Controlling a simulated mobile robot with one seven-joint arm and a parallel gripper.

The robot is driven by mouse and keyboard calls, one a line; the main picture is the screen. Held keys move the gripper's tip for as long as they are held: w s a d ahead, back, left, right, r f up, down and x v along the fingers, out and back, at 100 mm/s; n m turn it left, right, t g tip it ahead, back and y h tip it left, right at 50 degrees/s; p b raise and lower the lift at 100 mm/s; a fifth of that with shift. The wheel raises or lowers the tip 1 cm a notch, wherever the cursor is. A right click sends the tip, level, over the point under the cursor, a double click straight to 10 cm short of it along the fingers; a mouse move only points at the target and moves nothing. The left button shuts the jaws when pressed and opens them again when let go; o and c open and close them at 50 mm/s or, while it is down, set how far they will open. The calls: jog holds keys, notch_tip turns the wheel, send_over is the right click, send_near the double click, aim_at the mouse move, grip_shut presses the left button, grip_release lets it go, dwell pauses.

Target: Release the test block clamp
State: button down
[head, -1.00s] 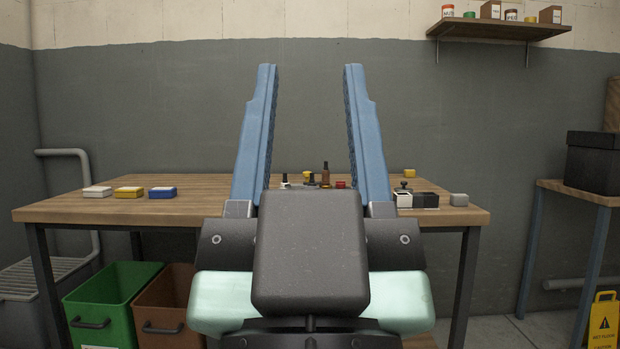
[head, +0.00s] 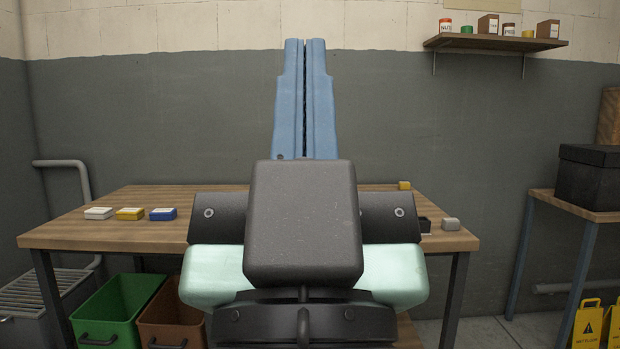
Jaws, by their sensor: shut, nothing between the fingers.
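My gripper (head: 304,44) fills the middle of the head view. Its two blue fingers point up and are shut together with nothing between them. The gripper body hides the middle of the wooden workbench (head: 130,230) and whatever stands there. I cannot make out the test block clamp.
White (head: 98,213), yellow (head: 130,213) and blue (head: 163,214) boxes sit at the bench's left. A yellow block (head: 404,185) lies at its back edge. Green (head: 115,310) and brown (head: 172,315) bins stand below. Yellow floor signs (head: 588,325) are at lower right.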

notch_tip(320, 180, up, 24)
jog(key=p, duration=2.1)
jog(key=shift+w, duration=0.15)
